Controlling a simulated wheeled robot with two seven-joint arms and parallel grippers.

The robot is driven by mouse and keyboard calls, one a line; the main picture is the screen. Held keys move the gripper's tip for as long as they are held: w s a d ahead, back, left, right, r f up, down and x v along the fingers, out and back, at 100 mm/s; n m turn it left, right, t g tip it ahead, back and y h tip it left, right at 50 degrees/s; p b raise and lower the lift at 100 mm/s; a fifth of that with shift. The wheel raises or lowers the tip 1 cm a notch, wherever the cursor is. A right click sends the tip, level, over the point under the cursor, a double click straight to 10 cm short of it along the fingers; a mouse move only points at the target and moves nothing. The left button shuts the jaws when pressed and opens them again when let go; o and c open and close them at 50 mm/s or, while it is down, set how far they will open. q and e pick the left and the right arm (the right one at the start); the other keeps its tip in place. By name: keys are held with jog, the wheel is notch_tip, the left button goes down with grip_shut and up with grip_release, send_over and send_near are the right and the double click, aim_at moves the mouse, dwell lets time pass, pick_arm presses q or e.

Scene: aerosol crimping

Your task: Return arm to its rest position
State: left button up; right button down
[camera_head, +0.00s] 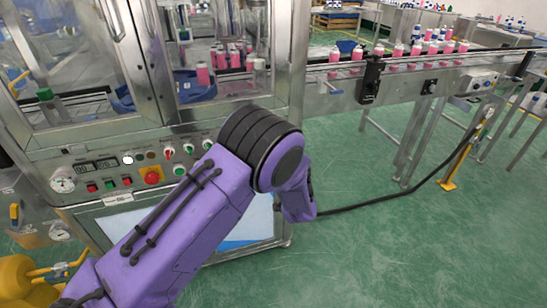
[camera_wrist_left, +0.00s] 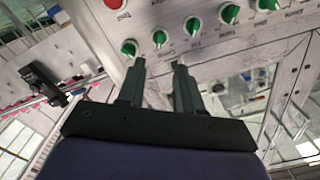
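My purple left arm (camera_head: 190,220) reaches in from the lower left of the head view and bends at a black-banded joint in front of the machine. Its gripper is hidden behind the arm there. In the left wrist view my left gripper (camera_wrist_left: 158,66) shows two dark, roughly parallel fingers with a clear gap and nothing between them. The fingers point toward a control panel (camera_wrist_left: 180,45) with several green knobs; the tips appear close to the knobs, but I cannot tell whether they touch. My right gripper is in neither view.
The machine's front panel has a red button (camera_head: 152,177), a gauge (camera_head: 63,181) and a screen below. Glass doors stand above. A conveyor (camera_head: 430,75) carrying pink bottles runs right. A black cable (camera_head: 400,195) crosses beside the machine. Green floor (camera_head: 360,255) is open at lower right.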

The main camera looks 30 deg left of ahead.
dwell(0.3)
pick_arm(q)
jog(key=s+d+f+n+g+h, duration=0.15)
jog(key=s+f+h, duration=0.55)
jog(key=s+f, duration=0.75)
jog(key=s+d+f+g+h, duration=0.1)
jog(key=s+f+g, duration=0.2)
jog(key=s, duration=0.9)
jog(key=s+d+f+n+g+h, duration=0.1)
jog(key=s+f+g, duration=0.3)
jog(key=s+f, duration=0.4)
jog(key=s+h, duration=0.1)
jog(key=s, duration=0.4)
jog(key=shift+f, duration=0.35)
jog(key=shift+n, duration=0.25)
